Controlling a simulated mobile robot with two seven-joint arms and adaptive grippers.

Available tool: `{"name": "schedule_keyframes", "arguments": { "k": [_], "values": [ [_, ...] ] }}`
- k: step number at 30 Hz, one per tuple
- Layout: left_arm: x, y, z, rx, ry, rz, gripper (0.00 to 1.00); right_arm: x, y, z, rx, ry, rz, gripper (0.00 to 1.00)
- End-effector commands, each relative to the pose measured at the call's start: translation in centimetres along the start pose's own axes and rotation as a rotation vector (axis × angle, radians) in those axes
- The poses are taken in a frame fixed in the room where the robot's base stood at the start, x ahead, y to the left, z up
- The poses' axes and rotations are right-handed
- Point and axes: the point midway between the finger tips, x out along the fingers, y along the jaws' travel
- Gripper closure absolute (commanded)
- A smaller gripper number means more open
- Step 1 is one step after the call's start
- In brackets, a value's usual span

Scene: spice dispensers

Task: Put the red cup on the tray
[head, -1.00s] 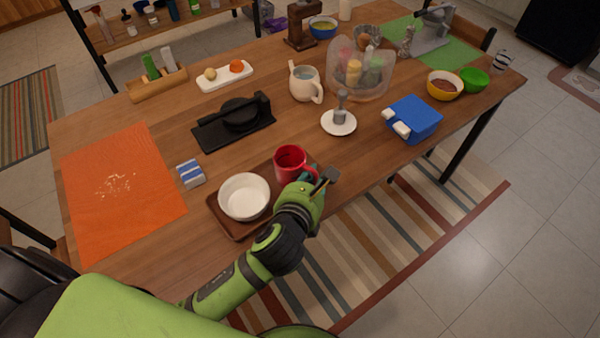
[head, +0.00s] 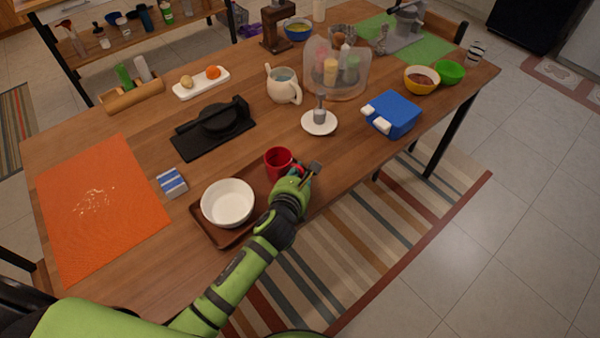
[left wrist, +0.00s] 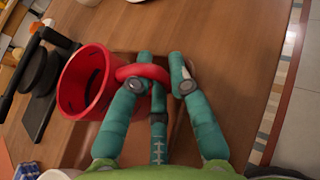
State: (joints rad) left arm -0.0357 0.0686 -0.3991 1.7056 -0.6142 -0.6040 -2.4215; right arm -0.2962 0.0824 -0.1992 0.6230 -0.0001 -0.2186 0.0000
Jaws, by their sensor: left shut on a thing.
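The red cup (head: 278,163) is upright at the far right end of the brown tray (head: 218,238) in the head view. I cannot tell whether its base touches the tray. My left gripper (head: 304,180) is at the cup's near right side, shut on its handle. In the left wrist view, the red cup (left wrist: 82,88) is left of the left gripper (left wrist: 160,72), and its handle passes between the teal fingers. A white bowl (head: 228,203) sits on the left part of the tray. My right gripper is out of view.
A blue-and-white box (head: 172,182) and an orange mat (head: 95,210) lie left of the tray. A black press (head: 215,125), a white saucer (head: 319,123) and a blue box (head: 391,114) stand farther back. The table's front edge is close to my left gripper.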

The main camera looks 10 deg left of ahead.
Motion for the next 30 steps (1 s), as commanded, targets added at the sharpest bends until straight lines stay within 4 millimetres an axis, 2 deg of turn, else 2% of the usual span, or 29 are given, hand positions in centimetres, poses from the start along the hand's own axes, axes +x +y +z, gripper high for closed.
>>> {"name": "schedule_keyframes", "arguments": {
  "k": [5,6,7,20,23,30],
  "values": [
    [0.1,0.0,-0.1,0.001,-0.003,0.0,1.0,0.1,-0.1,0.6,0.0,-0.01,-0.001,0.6],
    [0.1,0.0,-0.1,0.0,-0.001,0.001,0.65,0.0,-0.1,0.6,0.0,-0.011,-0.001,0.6],
    [0.1,0.0,-0.1,0.0,-0.001,0.001,0.57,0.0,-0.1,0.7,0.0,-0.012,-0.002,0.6],
    [-0.5,0.0,0.1,0.001,0.0,0.0,0.57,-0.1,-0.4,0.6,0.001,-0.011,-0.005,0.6],
    [-1.9,0.1,0.0,0.001,0.0,0.0,0.57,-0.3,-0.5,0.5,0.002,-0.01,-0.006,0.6],
    [-7.1,0.0,0.0,0.001,0.001,-0.001,0.57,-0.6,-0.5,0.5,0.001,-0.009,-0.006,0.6]
  ]
}}
